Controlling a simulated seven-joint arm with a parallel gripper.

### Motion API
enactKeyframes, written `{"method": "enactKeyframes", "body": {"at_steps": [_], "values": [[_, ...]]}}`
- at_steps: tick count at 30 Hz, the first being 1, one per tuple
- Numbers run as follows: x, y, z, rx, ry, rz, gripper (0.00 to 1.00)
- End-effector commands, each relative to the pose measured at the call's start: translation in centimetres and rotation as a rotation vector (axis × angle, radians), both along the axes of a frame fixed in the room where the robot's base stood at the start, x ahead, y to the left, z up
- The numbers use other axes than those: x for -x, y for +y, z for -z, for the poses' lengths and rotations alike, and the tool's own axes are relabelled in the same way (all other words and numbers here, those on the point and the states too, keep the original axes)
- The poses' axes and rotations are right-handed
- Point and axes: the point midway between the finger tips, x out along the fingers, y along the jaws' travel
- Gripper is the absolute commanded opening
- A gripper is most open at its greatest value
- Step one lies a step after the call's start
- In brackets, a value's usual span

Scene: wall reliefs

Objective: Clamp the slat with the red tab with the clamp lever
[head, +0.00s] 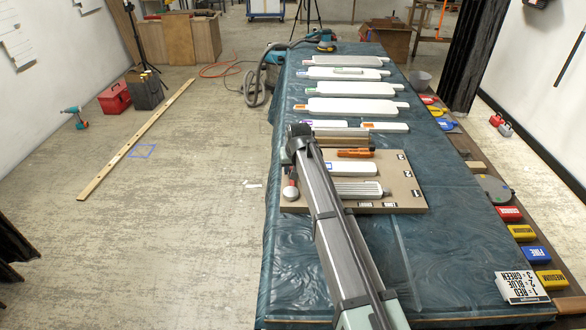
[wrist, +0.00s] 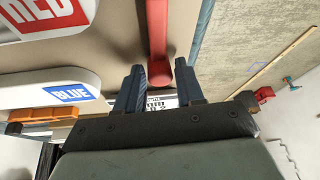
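The slat with the red tab (wrist: 48,16) is at the top left of the wrist view, its white letters reading RED. In the head view the ribbed pale slat (head: 362,189) lies nearest on the board; my arm hides its left end. The red clamp lever (wrist: 158,35) runs down from the top of the wrist view, its round end between my fingers. The lever also shows in the head view (head: 291,192), left of my arm. My gripper (wrist: 159,72) is open, with one finger on each side of the lever end and visible gaps. My arm hides the fingers in the head view.
A slat with a blue tab (wrist: 72,93) and an orange piece (wrist: 45,114) lie beside the red-tab slat. The brown board (head: 410,203) carries them on the teal-covered table (head: 460,240). Several white slats lie farther back. Coloured blocks line the right ledge.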

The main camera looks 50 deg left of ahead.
Motion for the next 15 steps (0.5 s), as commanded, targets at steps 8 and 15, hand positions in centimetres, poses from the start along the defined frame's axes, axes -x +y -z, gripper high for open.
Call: {"method": "enactKeyframes", "body": {"at_steps": [8,15], "values": [[0.00,0.00,-0.01,0.000,0.000,0.000,0.10],[0.00,-0.01,-0.02,0.000,0.000,0.000,0.00]]}}
